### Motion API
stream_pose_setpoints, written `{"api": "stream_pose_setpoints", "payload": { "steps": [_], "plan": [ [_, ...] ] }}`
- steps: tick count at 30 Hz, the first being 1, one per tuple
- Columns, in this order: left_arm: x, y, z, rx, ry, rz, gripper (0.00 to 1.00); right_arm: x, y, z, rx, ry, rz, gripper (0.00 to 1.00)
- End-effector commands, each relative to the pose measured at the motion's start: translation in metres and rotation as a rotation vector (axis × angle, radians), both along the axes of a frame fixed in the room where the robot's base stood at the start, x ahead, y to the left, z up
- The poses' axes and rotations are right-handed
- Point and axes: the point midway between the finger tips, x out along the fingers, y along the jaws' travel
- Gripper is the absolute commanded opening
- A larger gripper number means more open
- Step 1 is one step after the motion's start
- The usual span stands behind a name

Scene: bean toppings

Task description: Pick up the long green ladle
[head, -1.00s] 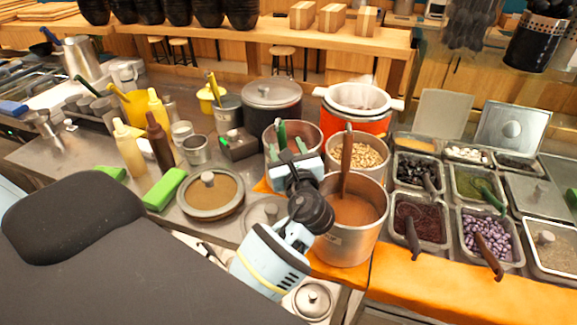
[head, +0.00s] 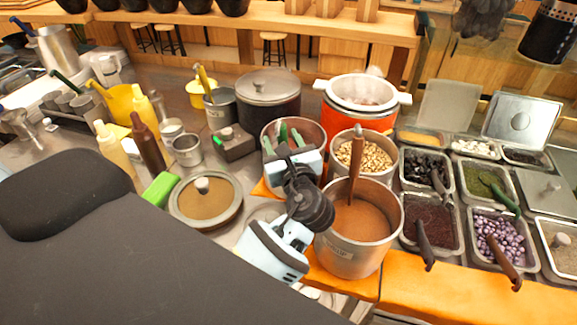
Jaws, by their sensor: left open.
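A green ladle handle (head: 283,133) stands up in a metal pot (head: 308,127) near the middle of the head view. The ladle's lower part is hidden inside the pot and behind my gripper. My left gripper (head: 284,143) is open, with its fingers at the pot's mouth, one on either side of the handle in the picture. I cannot tell whether they touch it. My right gripper is not in view.
A pot of brown liquid (head: 345,255) with a brown-handled ladle stands close to the right of my left wrist. A pot of beans (head: 384,171) is behind it. A lidded pan (head: 233,218) lies to the left. Topping trays (head: 462,252) fill the right.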

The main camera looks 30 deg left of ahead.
Motion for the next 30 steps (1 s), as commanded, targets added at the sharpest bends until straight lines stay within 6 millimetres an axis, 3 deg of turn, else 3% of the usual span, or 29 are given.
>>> {"api": "stream_pose_setpoints", "payload": {
  "steps": [5,16,30],
  "plan": [
    [-0.0002,-0.0004,-0.0003,-0.001,0.001,0.0,0.49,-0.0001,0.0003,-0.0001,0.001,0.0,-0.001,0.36],
    [-0.0001,-0.0002,-0.0005,0.0,0.001,0.0,0.01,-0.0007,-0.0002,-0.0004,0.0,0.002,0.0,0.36],
    [0.0003,-0.0002,0.0094,-0.001,-0.002,0.0,0.0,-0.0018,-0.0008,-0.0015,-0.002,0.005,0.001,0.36]
  ]
}}
